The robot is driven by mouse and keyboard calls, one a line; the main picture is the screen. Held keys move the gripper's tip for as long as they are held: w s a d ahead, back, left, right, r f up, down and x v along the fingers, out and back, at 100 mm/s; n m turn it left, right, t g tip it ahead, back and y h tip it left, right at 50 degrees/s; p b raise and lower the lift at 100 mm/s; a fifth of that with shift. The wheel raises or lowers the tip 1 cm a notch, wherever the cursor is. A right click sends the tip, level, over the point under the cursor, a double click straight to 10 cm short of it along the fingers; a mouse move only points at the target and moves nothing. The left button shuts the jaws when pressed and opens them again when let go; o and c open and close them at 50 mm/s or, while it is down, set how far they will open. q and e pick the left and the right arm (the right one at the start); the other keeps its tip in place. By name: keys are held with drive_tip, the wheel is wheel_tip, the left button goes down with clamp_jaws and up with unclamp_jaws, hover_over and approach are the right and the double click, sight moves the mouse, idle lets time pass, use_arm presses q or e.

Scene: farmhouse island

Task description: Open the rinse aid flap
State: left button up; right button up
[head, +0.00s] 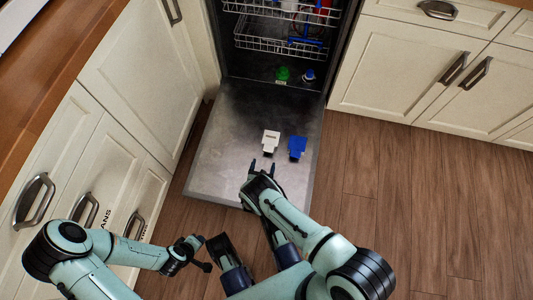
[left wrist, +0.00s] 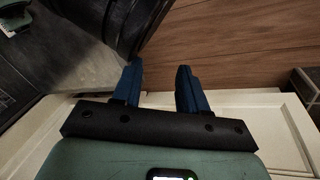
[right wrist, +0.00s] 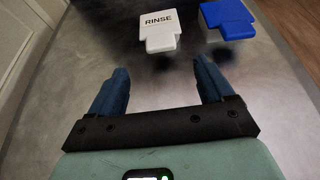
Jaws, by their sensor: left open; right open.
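The rinse aid flap (head: 270,138) is a small white piece on the inner face of the lowered dishwasher door (head: 225,130). In the right wrist view the flap (right wrist: 159,31) reads "RINSE" and looks closed. A blue flap (head: 297,145) sits just to its right and also shows in the right wrist view (right wrist: 229,18). My right gripper (head: 262,166) is open and empty over the door, a little short of the white flap and apart from it. Its fingers (right wrist: 160,90) point toward the flap. My left gripper (left wrist: 160,85) is open and empty, low at the left by the cabinets.
The dishwasher's lower rack (head: 265,42) is inside, with a green item (head: 283,73) and a blue-and-white item (head: 308,75) on the floor below it. Cream cabinets (head: 140,75) with handles stand left and right. The wooden floor (head: 400,190) at the right is clear.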

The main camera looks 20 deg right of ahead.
sight(268, 150)
drive_tip(key=b+x, duration=0.4)
drive_tip(key=x, duration=0.4)
drive_tip(key=shift+s+f+b, duration=0.1)
drive_tip(key=shift+b, duration=0.2)
use_arm(q)
drive_tip(key=s+a+f+g, duration=0.1)
drive_tip(key=s+f+g, duration=0.3)
drive_tip(key=s+f, duration=0.3)
drive_tip(key=shift+s+a+f+n, duration=0.2)
drive_tip(key=shift+s+n, duration=0.2)
drive_tip(key=shift+s, duration=1.45)
use_arm(e)
drive_tip(key=shift+w+d, duration=0.15)
drive_tip(key=shift+w, duration=0.15)
